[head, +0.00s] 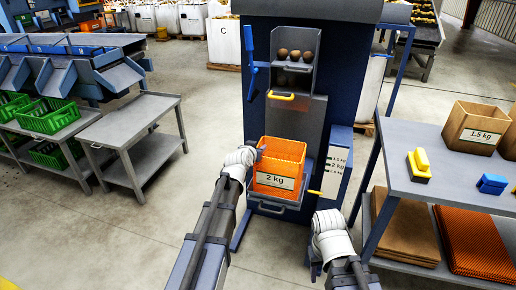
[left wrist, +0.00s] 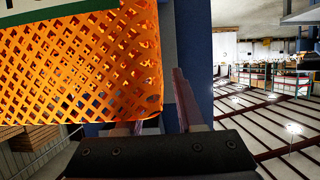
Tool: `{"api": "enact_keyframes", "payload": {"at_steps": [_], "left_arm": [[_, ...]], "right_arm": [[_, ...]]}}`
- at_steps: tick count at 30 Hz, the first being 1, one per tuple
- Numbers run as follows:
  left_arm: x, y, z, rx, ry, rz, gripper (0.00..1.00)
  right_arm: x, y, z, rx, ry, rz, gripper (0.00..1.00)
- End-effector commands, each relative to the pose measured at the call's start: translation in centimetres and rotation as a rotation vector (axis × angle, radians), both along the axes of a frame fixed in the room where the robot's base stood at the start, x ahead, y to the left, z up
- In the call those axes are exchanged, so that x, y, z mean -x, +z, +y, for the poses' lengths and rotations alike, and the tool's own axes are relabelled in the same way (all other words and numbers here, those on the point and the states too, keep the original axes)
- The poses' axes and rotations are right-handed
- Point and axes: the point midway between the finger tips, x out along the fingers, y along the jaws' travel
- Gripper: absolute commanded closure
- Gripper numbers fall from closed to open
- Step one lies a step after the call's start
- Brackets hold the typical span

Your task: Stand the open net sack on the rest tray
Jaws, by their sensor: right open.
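An orange net sack (head: 290,153) with a white 2 kg label stands upright, open at the top, at the front of the dark blue machine. Its base is at the grey rest tray (head: 262,202); the exact contact underneath is hidden. My left gripper (head: 261,150) is at the sack's upper left edge. My right gripper (head: 314,268) is open and empty, low in front of the machine and right of the sack.
Several potatoes (head: 296,55) sit in the chute above a yellow handle (head: 281,96). A weight scale panel (head: 336,165) stands right of the sack. The right bench (head: 440,195) holds a 1.5 kg box (head: 466,134), a yellow tool (head: 419,164) and a blue block (head: 492,184). A grey cart (head: 125,125) stands left.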

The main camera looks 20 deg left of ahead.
Motion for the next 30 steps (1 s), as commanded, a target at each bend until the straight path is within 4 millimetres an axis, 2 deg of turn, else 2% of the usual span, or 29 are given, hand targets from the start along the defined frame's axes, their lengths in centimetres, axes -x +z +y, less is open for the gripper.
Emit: {"api": "enact_keyframes", "payload": {"at_steps": [11, 17, 27, 30], "left_arm": [[0.3, 0.6, 0.0, 0.000, 0.000, 0.000, 0.63], [2.9, 1.7, 0.1, 0.001, 0.001, 0.000, 0.63], [9.4, 4.4, 0.3, 0.000, 0.001, 0.000, 0.63], [10.6, 4.8, 0.3, 0.001, 0.000, 0.000, 0.63]], "right_arm": [[0.0, 0.6, 0.0, 0.000, 0.000, 0.000, 0.50], [0.0, 1.7, 0.0, 0.000, 0.000, 0.000, 0.50], [0.0, 4.4, 0.0, 0.000, 0.000, 0.000, 0.50], [0.0, 4.8, 0.0, 0.000, 0.000, 0.000, 0.50]]}}
